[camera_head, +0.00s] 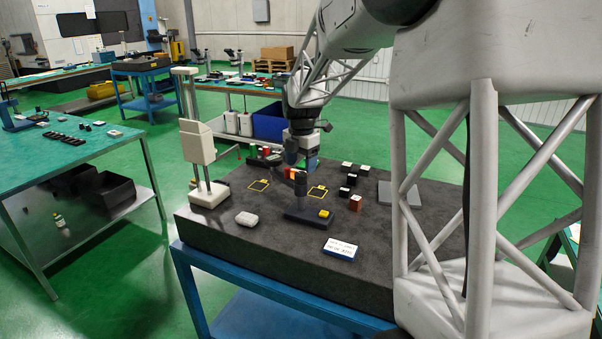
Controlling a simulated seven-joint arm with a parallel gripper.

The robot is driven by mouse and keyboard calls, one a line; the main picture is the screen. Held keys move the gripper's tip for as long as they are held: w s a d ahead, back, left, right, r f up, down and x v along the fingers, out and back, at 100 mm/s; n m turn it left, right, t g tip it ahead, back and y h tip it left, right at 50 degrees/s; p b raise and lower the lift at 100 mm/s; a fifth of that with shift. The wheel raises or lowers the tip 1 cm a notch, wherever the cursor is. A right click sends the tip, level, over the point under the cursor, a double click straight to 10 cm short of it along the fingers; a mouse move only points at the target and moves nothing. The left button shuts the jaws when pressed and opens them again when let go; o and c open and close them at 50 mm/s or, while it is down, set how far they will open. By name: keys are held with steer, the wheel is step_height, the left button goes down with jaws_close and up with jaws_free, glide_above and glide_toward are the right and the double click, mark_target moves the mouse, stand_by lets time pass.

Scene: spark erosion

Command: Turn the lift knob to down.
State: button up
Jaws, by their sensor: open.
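My gripper (296,172) is over the middle of the dark stone slab (283,243), at the end of my arm that reaches in from the upper right. It is small in view; its jaws are apart. Just below it stands a dark block-like fixture (302,214) with a yellow piece (324,213) on its right side. Red-orange pieces show close to the gripper. I cannot tell whether it touches anything. I cannot make out the lift knob or its setting for certain; the arm and gripper cover part of this area.
A pale column stand (200,160) rises at the slab's left. A white rounded object (246,219), a blue-edged card (340,249), a brown block (355,203) and a grey plate (399,194) lie around. Several small black-and-white blocks stand behind.

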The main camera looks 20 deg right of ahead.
mark_target(301, 173)
steer(key=shift+f, duration=1.75)
steer(key=c, duration=0.9)
steer(key=shift+c, duration=0.2)
